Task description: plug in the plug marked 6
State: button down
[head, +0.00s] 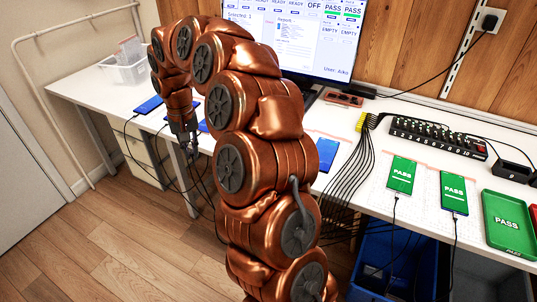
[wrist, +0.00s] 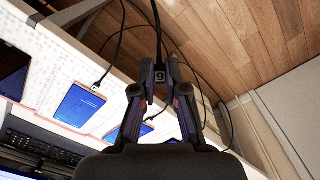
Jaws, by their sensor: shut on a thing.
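My gripper (wrist: 160,72) is shut on a black plug (wrist: 159,76) in the wrist view. The plug has a small white digit that looks like a 6 or a 9; I cannot tell which. Its black cable (wrist: 157,25) runs away toward the top of the picture. In the head view my gripper (head: 190,147) hangs at the table's front edge, near the blue-screened phones, and the plug is too small to make out.
Another blue phone (head: 149,104) lies on the white table (head: 90,88). Two green PASS phones (head: 401,175) lie at the right, below a numbered black hub (head: 432,137). Several cables hang from a yellow clip (head: 366,122). A green PASS tray (head: 508,224) is far right.

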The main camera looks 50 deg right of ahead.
jog(key=s+d+f+m, duration=0.1)
jog(key=s+d+m, duration=0.2)
jog(key=s+d, duration=0.1)
jog(key=s+d+f+m, duration=0.2)
jog(key=s+d, duration=0.2)
jog(key=d, duration=0.3)
jog(key=s+d+f+m, duration=0.1)
jog(key=s+d+m, duration=0.2)
jog(key=d, duration=0.3)
jog(key=shift+s+f+m+b, duration=0.3)
jog(key=shift+s+f, duration=0.05)
jog(key=shift+s, duration=0.3)
jog(key=shift+s+d+f+m, duration=0.15)
jog(key=shift+s+d+m, duration=0.15)
jog(key=shift+s+d, duration=0.2)
jog(key=shift+w+d+f+p, duration=0.1)
jog(key=shift+d+f+p, duration=0.2)
jog(key=shift+f, duration=0.4)
jog(key=shift+w+d+f+p, duration=0.1)
jog(key=shift+d+f, duration=0.3)
jog(key=shift+f, duration=0.3)
jog(key=shift+w+d+f+b, duration=0.15)
jog(key=shift+d+b, duration=0.4)
jog(key=shift+b, duration=0.55)
dwell(1.7)
jog(key=c, duration=1.1)
grip_release()
jog(key=shift+c, duration=0.2)
